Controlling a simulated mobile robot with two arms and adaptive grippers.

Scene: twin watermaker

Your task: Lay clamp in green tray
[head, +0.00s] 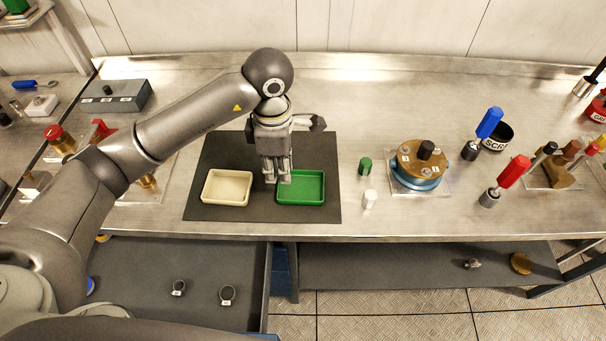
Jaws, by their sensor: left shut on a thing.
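The green tray (322,200) lies on the right half of a dark mat, next to a cream tray (206,200). My left gripper (277,180) points down at the green tray's left end, over the gap between the trays. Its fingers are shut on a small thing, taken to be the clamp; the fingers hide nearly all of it. I cannot tell whether it touches the tray. The visible floor of the green tray is empty. Two ring-shaped clamps (227,293) with white tags lie in the open drawer below. My right gripper is not in view.
The dark mat (262,214) lies on the metal bench. Right of it stand a green cylinder (365,166), a white cylinder (370,198), a round brown-and-blue device (420,165) and blue- and red-handled tools. A grey box (120,96) is at the left. The bench behind the mat is clear.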

